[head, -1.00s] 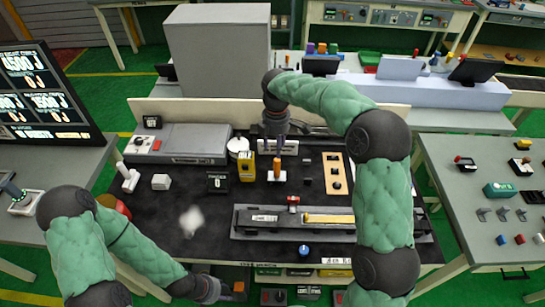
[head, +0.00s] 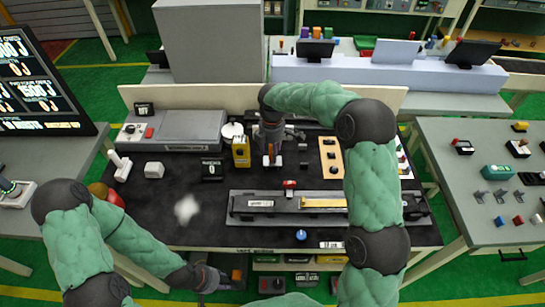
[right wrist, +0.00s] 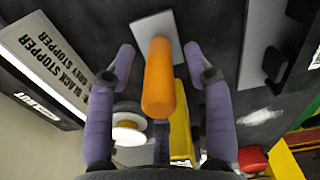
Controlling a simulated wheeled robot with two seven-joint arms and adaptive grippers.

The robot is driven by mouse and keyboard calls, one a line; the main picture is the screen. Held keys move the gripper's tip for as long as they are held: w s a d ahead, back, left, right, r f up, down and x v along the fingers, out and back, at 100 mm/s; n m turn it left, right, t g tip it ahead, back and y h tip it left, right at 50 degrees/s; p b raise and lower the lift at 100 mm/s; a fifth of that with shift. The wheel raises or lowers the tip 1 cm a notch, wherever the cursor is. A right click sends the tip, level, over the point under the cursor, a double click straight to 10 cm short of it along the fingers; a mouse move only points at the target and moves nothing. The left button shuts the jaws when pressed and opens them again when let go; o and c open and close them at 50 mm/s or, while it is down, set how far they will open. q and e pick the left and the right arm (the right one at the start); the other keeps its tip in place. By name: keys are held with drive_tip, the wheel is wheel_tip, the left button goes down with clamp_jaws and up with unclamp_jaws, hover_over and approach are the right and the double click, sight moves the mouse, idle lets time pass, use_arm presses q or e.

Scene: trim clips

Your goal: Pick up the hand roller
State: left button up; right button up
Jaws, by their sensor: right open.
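An orange-handled tool, which appears to be the hand roller (head: 271,161), stands on the black mat with its handle up and a pale flat base. In the right wrist view its orange handle (right wrist: 158,80) rises between the fingers. My right gripper (head: 270,146) is open above the tool, its purple fingers on either side of the handle with visible gaps. My left gripper (head: 213,279) is low at the table's front edge, away from the tool; its fingers are too small to read.
A yellow box (head: 241,152) and a white spool (right wrist: 128,124) stand close left of the tool. A black counter block (head: 211,169) is further left. A long grey fixture (head: 285,217) with a red knob lies in front. The mat's left front is mostly clear.

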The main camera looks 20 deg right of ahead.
drive_tip(key=shift+f, duration=0.15)
clamp_jaws()
drive_tip(key=shift+r+p, duration=0.3)
drive_tip(key=shift+r, duration=0.4)
wheel_tip(320, 180, up, 2)
drive_tip(key=shift+r+p, duration=0.2)
drive_tip(key=shift+p, duration=0.2)
drive_tip(key=s+r+p, duration=0.2)
drive_tip(key=s+r, duration=0.7)
drive_tip(key=s, duration=0.5)
drive_tip(key=shift+d+r, duration=0.15)
drive_tip(key=shift+d, duration=0.25)
